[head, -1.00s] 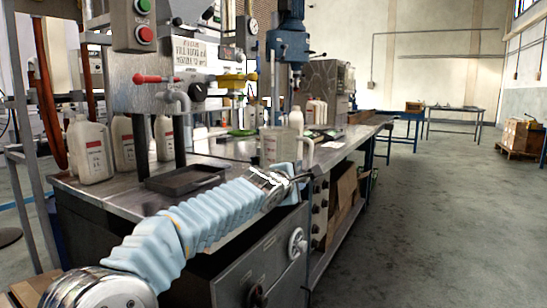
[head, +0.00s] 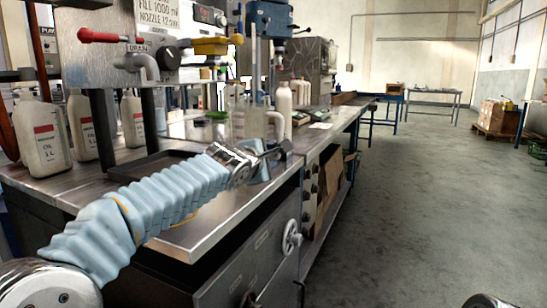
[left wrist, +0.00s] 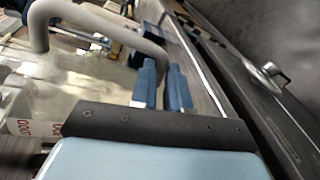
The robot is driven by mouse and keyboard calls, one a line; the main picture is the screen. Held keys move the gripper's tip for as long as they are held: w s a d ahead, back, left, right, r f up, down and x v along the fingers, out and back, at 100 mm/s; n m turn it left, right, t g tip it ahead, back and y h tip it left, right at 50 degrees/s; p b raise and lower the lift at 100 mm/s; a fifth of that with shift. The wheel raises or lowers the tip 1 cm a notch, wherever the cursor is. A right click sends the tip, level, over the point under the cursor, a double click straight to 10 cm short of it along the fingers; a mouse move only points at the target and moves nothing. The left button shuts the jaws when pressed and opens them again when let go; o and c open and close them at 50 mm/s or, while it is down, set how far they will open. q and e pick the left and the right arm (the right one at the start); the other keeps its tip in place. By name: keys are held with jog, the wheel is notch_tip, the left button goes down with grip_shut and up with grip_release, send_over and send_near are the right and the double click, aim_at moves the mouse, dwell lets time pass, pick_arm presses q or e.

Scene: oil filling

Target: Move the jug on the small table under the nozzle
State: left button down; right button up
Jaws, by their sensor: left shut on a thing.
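My left gripper (head: 264,160) is shut on the handle of a pale, see-through jug (head: 250,124). In the left wrist view the blue fingers (left wrist: 163,88) close around the jug's beige handle (left wrist: 112,24). The clear jug wall (left wrist: 85,85) lies to the left of them. The jug stands out behind the gripper in the head view, and I cannot tell whether its base touches the bench. A yellow-handled valve (head: 217,46) sits on the filling panel, left of the jug. The nozzle outlet and small table are not clear to me. My right gripper is out of view.
A metal bench (head: 225,215) carries a dark shallow tray (head: 150,165) below a grey drain pipe (head: 150,66). Labelled oil bottles (head: 42,142) stand at the left. A white bottle (head: 284,112) stands right of the jug. Open floor (head: 420,190) lies to the right.

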pick_arm(q)
jog(key=shift+s+a+f, duration=0.2)
jog(key=shift+f, duration=0.25)
jog(key=shift+s+a+r+p, duration=0.1)
jog(key=shift+s+a+p, duration=0.25)
jog(key=shift+a, duration=0.3)
jog(key=shift+s+a+p, duration=0.1)
jog(key=shift+s+a, duration=0.35)
jog(key=shift+a, duration=0.15)
jog(key=s+a+p, duration=0.1)
jog(key=a+p, duration=0.1)
jog(key=s+a+p, duration=0.1)
jog(key=a, duration=0.1)
jog(key=shift+s, duration=0.35)
jog(key=shift+f+b, duration=0.4)
jog(key=c, duration=1)
grip_release()
jog(key=shift+c, duration=0.2)
